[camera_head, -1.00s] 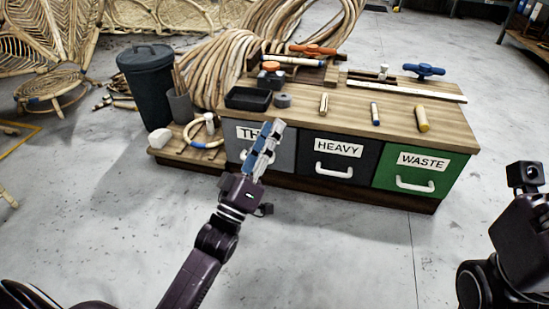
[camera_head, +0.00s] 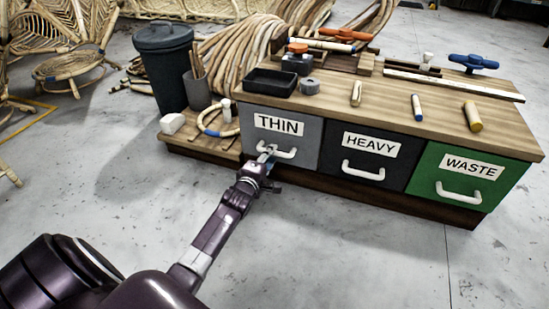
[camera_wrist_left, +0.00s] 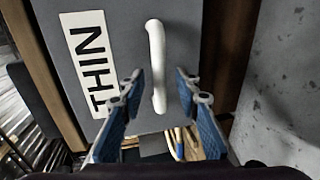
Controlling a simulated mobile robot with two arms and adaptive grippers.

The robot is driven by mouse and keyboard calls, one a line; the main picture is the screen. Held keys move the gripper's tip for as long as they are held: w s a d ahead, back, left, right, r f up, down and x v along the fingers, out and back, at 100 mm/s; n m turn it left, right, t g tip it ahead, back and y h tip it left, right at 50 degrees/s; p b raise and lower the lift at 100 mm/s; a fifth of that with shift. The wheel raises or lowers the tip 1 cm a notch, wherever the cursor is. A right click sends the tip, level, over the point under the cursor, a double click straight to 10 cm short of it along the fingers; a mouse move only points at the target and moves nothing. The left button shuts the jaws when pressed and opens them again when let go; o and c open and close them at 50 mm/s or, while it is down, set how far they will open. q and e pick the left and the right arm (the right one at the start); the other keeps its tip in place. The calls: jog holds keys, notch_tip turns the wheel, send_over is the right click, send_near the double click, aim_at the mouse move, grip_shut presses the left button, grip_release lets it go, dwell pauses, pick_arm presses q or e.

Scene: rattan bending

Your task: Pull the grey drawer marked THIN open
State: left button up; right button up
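The grey drawer (camera_head: 312,139) marked THIN is the left one in the bench front and sits flush with the others. Its white handle (camera_head: 288,153) is a curved bar below the label. In the left wrist view the drawer front (camera_wrist_left: 115,50) faces the camera. There the handle (camera_wrist_left: 156,60) lies between the two blue-padded fingers of my left gripper (camera_wrist_left: 162,92), with a gap on both sides. In the head view my left gripper (camera_head: 268,157) is at the handle's left end. My right gripper is not in view.
A black HEAVY drawer (camera_head: 345,148) and a green WASTE drawer (camera_head: 443,172) are to the right. The wooden bench top (camera_head: 440,112) holds a black tray (camera_head: 271,81) and short rattan pieces. A dark bin (camera_head: 170,65) stands left. The floor in front is clear.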

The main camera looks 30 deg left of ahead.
pick_arm(q)
jog(key=shift+b+x, duration=0.75)
jog(key=shift+x, duration=0.75)
jog(key=shift+c, duration=0.5)
grip_shut()
